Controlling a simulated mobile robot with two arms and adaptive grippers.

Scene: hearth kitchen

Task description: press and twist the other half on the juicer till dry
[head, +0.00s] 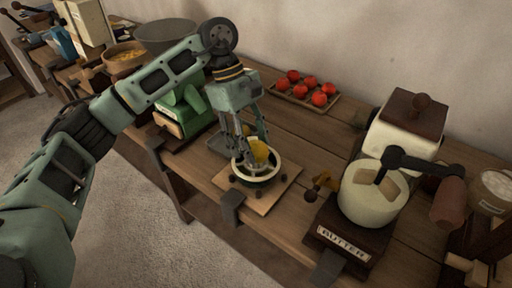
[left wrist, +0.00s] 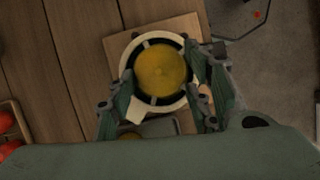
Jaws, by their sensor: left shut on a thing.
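A yellow citrus half (head: 258,152) sits over the juicer (head: 262,179), a round cream-rimmed bowl with a dark inside on a square wooden board (head: 270,200). My left gripper (head: 254,158) points down over the juicer with its fingers around the yellow half. In the left wrist view the rounded yellow half (left wrist: 162,72) lies centred in the juicer's pale ring (left wrist: 128,70), between the two fingers. The reamer under the half is hidden. Part of another yellow piece (left wrist: 132,137) shows on a grey dish (left wrist: 160,127) beside the juicer. My right gripper is not in view.
A butter churn (head: 370,195) with a crank stands to the right. A green box-like device (head: 184,112) is close on the left. A tray of red tomatoes (head: 304,90) lies behind. The bench's front edge is close to the board, with clamps on it.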

